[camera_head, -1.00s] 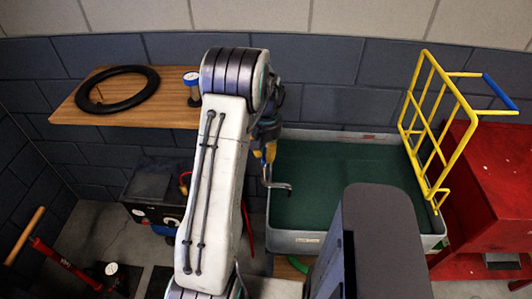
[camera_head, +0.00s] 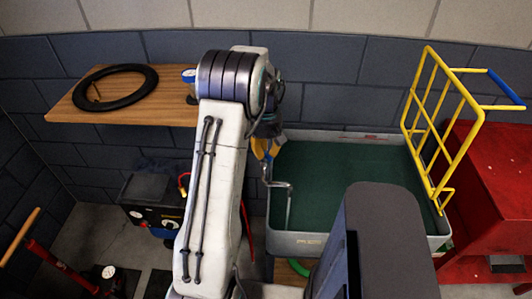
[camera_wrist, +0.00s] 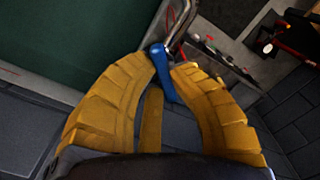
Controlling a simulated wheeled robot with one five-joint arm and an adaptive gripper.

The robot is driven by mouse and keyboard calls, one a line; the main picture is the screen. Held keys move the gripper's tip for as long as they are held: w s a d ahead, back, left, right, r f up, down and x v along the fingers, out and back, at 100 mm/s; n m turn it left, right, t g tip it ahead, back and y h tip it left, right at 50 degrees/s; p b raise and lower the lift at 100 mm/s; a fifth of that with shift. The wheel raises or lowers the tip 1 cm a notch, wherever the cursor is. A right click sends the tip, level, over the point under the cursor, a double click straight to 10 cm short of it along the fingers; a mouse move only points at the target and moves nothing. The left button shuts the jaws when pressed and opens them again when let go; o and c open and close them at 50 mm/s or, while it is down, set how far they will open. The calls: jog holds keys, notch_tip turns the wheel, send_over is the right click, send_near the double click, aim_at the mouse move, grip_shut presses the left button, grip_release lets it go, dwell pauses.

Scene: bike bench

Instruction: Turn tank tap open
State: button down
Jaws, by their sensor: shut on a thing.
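The tank (camera_head: 400,240) is a grey bin with a dark green inside, right of my arm in the head view. Its rim also shows in the wrist view (camera_wrist: 45,85). A bent metal spout (camera_head: 288,205) stands at the tank's left side. In the wrist view the tap has a blue lever (camera_wrist: 163,75) on a metal pipe (camera_wrist: 182,25). My gripper (camera_wrist: 163,70) has yellow fingers, one on each side of the blue lever, shut on it. In the head view my gripper (camera_head: 264,150) is mostly hidden behind my arm.
A yellow rack (camera_head: 440,130) and red cabinet (camera_head: 490,190) stand right of the tank.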

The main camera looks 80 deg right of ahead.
jog(key=n, duration=0.3)
jog(key=shift+w+f+n+b, duration=0.1)
jog(key=shift+n+b, duration=0.2)
jog(key=shift+n, duration=2)
jog(key=shift+b, duration=0.3)
jog(key=c, duration=1.1)
grip_release()
notch_tip(320, 180, up, 12)
jog(key=shift+r, duration=0.1)
